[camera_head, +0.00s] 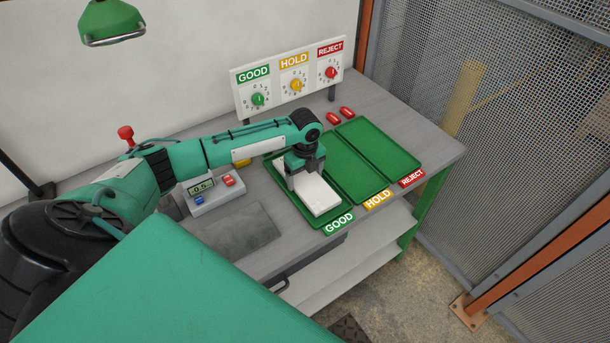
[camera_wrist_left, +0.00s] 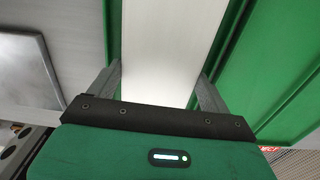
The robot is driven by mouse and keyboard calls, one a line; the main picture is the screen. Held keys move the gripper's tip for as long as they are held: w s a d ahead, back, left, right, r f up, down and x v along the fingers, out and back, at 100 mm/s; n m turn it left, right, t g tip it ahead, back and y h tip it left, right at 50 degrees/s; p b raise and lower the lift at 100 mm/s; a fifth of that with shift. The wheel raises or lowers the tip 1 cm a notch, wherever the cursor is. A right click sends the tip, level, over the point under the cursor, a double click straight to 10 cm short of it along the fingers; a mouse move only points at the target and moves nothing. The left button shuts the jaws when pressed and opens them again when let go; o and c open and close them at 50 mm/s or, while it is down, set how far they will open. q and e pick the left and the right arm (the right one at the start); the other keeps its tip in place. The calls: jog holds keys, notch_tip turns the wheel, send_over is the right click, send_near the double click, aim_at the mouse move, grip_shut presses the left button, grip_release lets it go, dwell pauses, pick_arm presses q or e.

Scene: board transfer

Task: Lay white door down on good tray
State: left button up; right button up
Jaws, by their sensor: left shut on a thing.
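The white door (camera_head: 318,196) is a flat white slab at the good tray, inside its outline in the head view. It fills the middle of the left wrist view (camera_wrist_left: 165,45). The good tray (camera_head: 328,222) is green, with a GOOD label at its front edge; its rim also shows in the left wrist view (camera_wrist_left: 228,40). My left gripper (camera_head: 305,184) is shut on the white door, one finger at each side of it. Whether the door touches the tray floor cannot be told. My right gripper is not in view.
The hold tray (camera_head: 362,183) and reject tray (camera_head: 385,148) lie to the right, both empty. Two red pieces (camera_head: 340,115) lie behind them. A dial panel (camera_head: 292,80) stands at the back. A small display box (camera_head: 213,191) and a grey plate (camera_head: 237,233) are on the left.

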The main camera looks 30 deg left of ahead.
pick_arm(q)
jog(key=shift+f, duration=0.3)
dwell(0.5)
jog(key=o, duration=1.1)
jog(key=shift+r, duration=0.35)
notch_tip(320, 180, up, 13)
jog(key=b, duration=0.3)
